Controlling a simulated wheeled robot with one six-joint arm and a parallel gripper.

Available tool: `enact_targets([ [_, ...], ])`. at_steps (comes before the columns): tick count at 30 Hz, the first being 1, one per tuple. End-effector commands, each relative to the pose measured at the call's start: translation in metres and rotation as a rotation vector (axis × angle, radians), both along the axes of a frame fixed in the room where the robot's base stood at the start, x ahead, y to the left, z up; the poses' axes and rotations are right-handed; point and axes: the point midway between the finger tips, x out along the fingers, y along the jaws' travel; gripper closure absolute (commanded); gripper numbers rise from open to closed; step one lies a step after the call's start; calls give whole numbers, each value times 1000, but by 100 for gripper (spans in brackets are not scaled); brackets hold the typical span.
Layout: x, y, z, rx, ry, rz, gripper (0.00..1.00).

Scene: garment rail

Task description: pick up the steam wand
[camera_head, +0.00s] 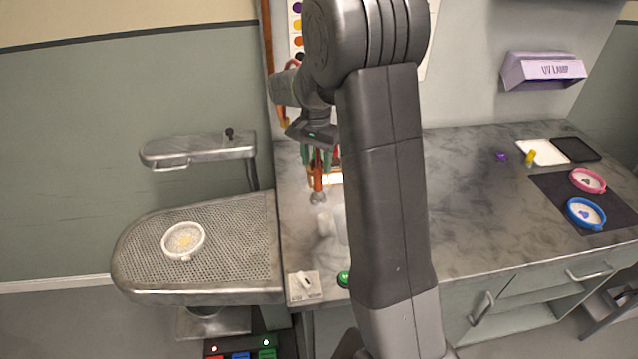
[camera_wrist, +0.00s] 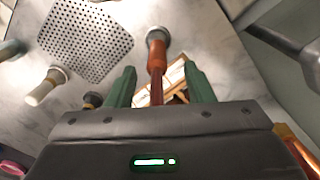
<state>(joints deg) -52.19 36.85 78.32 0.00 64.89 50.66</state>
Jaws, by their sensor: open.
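An orange-brown wand with a round grey metal head, which looks like the steam wand (camera_head: 317,181), is at the left end of the grey counter, below my gripper (camera_head: 319,157). In the wrist view the steam wand (camera_wrist: 156,56) lies between the two green fingers of my gripper (camera_wrist: 160,82), its grey head pointing away. The fingers are open, with visible gaps on both sides of the shaft. Its rear end is hidden behind the gripper body. I cannot tell whether it touches a finger.
A light wooden holder (camera_wrist: 174,82) is behind the wand. A white-handled tool (camera_wrist: 46,86) lies to its left. A perforated metal board (camera_head: 225,225) bears a round white dish (camera_head: 183,241). A switch plate (camera_head: 303,286) is at the counter's front edge. My arm hides the counter's middle.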

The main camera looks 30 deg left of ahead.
Motion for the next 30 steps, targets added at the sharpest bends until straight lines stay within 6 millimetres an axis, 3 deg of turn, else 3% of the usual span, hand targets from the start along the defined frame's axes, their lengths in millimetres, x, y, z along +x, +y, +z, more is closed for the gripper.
enact_targets([
  [8, 1, -1, -23, -1, 1, 0, 52],
  [18, 4, -5, -67, -1, 1, 1, 52],
  [26, 4, -5, -70, 1, -1, 0, 52],
  [30, 4, -5, -70, 1, -1, 0, 78],
])
